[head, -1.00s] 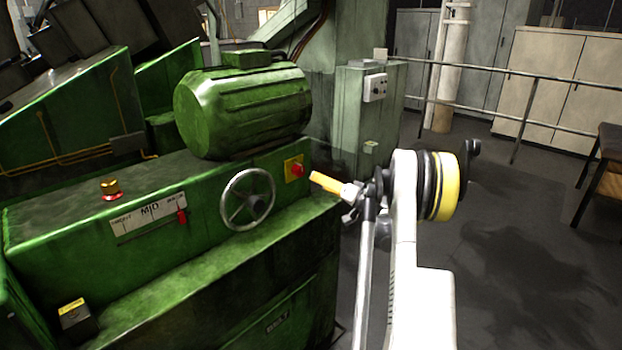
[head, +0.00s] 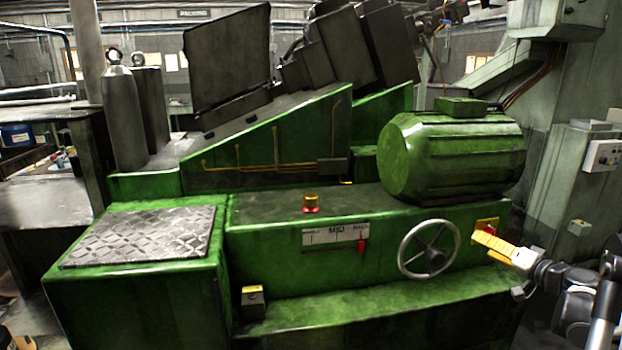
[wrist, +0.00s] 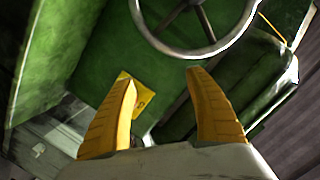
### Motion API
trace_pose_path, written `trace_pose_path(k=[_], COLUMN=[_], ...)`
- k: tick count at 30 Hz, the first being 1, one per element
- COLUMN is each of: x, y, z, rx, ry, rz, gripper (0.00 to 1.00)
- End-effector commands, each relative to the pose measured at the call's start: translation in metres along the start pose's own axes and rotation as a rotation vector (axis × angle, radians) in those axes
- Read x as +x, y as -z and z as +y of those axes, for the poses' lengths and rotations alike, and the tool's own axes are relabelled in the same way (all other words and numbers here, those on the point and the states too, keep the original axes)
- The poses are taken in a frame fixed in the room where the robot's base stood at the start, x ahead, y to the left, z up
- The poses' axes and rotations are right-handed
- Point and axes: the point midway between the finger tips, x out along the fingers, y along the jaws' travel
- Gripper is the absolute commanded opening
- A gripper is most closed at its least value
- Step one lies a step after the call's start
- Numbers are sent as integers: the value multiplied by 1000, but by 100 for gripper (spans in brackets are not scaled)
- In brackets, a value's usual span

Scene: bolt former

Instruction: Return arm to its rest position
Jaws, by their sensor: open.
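My gripper (head: 492,243) has yellow fingers and shows at the right of the head view, in front of the green machine by its red switch on a yellow plate (head: 487,224). In the wrist view my gripper (wrist: 162,95) has its two fingers spread wide with nothing between them. Behind them are the machine's green side, a yellow plate (wrist: 140,98) and part of the handwheel (wrist: 200,50). The switch itself is mostly hidden in both views. My arm comes in from the right edge of the head view.
A grey control cabinet (head: 590,185) stands behind at the right. A grey cylinder (head: 124,115) stands at the left.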

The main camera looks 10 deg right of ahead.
Motion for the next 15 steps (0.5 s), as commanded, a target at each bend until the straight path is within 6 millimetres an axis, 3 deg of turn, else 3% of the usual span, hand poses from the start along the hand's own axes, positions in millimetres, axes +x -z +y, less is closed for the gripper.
trace_pose_path(k=[1, 6, 11, 15], x=[8, 6, -28, -76], y=[-16, -81, -148, -206], z=[-40, -145, -222, -268], rx=[-13, -72, -155, -251], ry=[-11, -85, -165, -239], rz=[-67, -275, -436, -545], gripper=[63, 63, 63, 63])
